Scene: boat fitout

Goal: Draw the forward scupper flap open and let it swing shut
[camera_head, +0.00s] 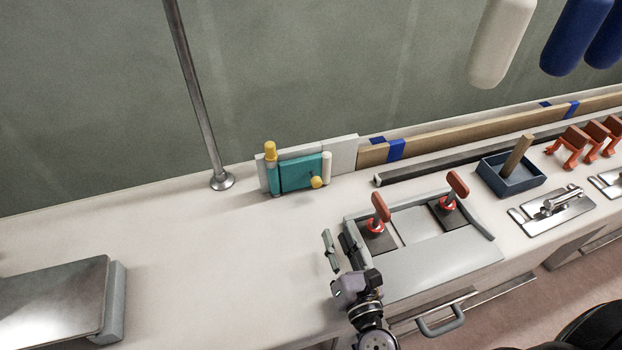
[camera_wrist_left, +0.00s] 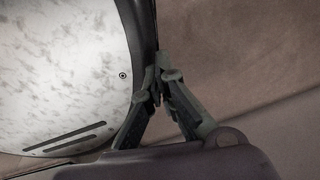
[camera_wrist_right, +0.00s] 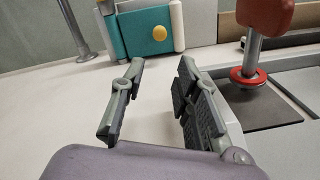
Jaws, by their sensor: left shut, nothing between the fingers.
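The teal scupper flap (camera_head: 300,173) stands upright against a pale frame at the back of the white counter. It has a yellow knob (camera_head: 316,182) low on its right side and a yellow-topped post at its left. The flap (camera_wrist_right: 140,33) and knob (camera_wrist_right: 159,33) also show at the top of the right wrist view. My right gripper (camera_head: 337,248) is open and empty above the counter, short of the flap and apart from it; its spread fingers also show in the right wrist view (camera_wrist_right: 150,95). My left gripper (camera_wrist_left: 160,82) is shut and empty, outside the head view.
A panel with two red-handled levers (camera_head: 379,207) lies right of my right gripper. A blue box (camera_head: 511,181) and a metal latch plate (camera_head: 552,212) are farther right. A metal pole (camera_head: 196,95) rises left of the flap. The counter between gripper and flap is clear.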

